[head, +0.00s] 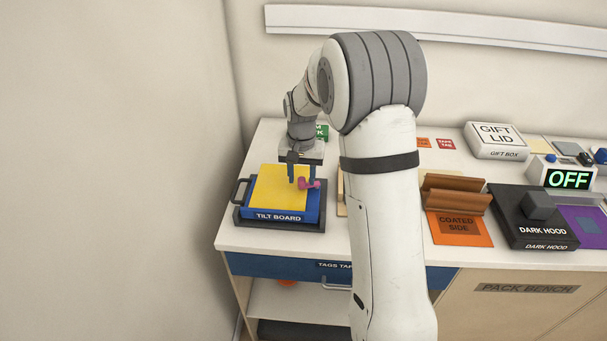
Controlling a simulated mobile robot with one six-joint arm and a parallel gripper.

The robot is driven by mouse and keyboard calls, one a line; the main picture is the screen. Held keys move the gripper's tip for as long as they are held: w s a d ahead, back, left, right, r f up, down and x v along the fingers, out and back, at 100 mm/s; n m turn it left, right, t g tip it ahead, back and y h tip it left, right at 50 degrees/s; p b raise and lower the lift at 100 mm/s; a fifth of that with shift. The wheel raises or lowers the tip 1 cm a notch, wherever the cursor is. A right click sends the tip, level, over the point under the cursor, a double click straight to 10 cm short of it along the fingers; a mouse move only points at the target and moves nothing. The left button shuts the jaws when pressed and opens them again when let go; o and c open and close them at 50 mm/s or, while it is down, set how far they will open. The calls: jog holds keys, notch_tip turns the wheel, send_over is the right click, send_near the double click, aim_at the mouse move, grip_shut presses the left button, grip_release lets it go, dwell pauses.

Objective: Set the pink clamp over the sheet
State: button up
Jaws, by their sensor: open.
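The yellow sheet (275,196) lies on the blue tilt board (263,216), which has a dark frame and a handle at its left. The pink clamp (310,184) is at the right part of the yellow sheet, in front of the board's right edge. My gripper (301,178) points down over the board's right side, with its fingers open around or just beside the clamp. I cannot tell whether a finger touches the clamp. My arm hides the area right of the board.
A coated-side holder (461,229), a black dark hood (531,233) and a white gift box lid (496,137) stand to the right of my arm. The wall is close on the left of the bench.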

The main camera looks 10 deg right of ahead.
aim_at(302, 180)
jog(key=shift+c, duration=0.6)
grip_shut()
jog(key=shift+s+n, duration=0.2)
jog(key=shift+n, duration=0.2)
jog(key=shift+o, duration=0.6)
grip_release()
jog(key=shift+r, duration=0.1)
notch_tip(302, 180, up, 8)
jog(key=shift+f+b, duration=0.15)
jog(key=shift+b, duration=0.2)
